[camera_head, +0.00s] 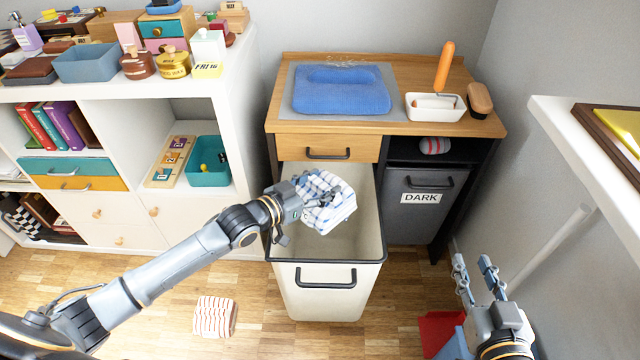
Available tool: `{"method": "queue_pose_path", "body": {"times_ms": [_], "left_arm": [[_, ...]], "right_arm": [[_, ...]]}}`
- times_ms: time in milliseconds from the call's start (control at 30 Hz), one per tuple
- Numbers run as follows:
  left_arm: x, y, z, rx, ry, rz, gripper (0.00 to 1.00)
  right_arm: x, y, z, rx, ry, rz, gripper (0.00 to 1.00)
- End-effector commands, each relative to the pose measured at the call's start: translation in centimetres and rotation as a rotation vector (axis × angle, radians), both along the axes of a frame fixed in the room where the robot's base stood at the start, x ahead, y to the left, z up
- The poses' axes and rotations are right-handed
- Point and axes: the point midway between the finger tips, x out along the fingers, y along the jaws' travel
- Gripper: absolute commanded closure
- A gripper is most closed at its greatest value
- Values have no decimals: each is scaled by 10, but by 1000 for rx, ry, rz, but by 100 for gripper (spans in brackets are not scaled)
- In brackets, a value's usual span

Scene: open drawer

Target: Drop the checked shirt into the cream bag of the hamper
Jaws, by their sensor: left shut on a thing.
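The checked shirt (334,210), folded white cloth with blue lines, is in my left gripper (312,199). The gripper is shut on it and holds it over the opening of the cream bag (326,303). The cream bag is pulled out of the hamper, with a dark rim and a black handle at its front. Its inside looks empty where I can see it; the shirt and gripper hide part of it. My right gripper (474,264) is at the lower right, open and empty, away from the hamper.
The dark bin (425,212) labelled DARK is shut beside the cream bag. A striped folded cloth (214,317) lies on the floor. Red and blue items (440,330) lie near my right gripper. A white shelf (246,120) stands left, and a white table (585,140) right.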

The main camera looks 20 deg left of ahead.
Motion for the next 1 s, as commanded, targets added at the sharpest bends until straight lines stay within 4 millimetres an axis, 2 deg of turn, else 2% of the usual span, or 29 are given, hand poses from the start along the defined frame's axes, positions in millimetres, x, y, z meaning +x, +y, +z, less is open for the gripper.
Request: {"method": "queue_pose_path", "body": {"times_ms": [100,133,200,267,567,667,767,1000], "left_arm": [[0,0,1,-1,-2,0,97],[0,0,1,-1,-2,0,39],[0,0,1,-1,-2,0,25],[0,0,1,-1,-2,0,15],[0,0,0,0,1,0,15],[0,0,5,0,-1,0,15],[0,0,18,0,-3,-1,15],[1,0,66,0,-4,-1,15]], "right_arm": [[0,0,0,0,0,0,68],[0,0,0,0,0,0,68],[0,0,0,0,1,0,68],[0,0,0,0,1,0,68],[0,0,0,0,1,0,68],[0,0,0,0,1,1,68],[0,0,0,0,1,1,68],[0,0,0,0,1,0,68]]}}
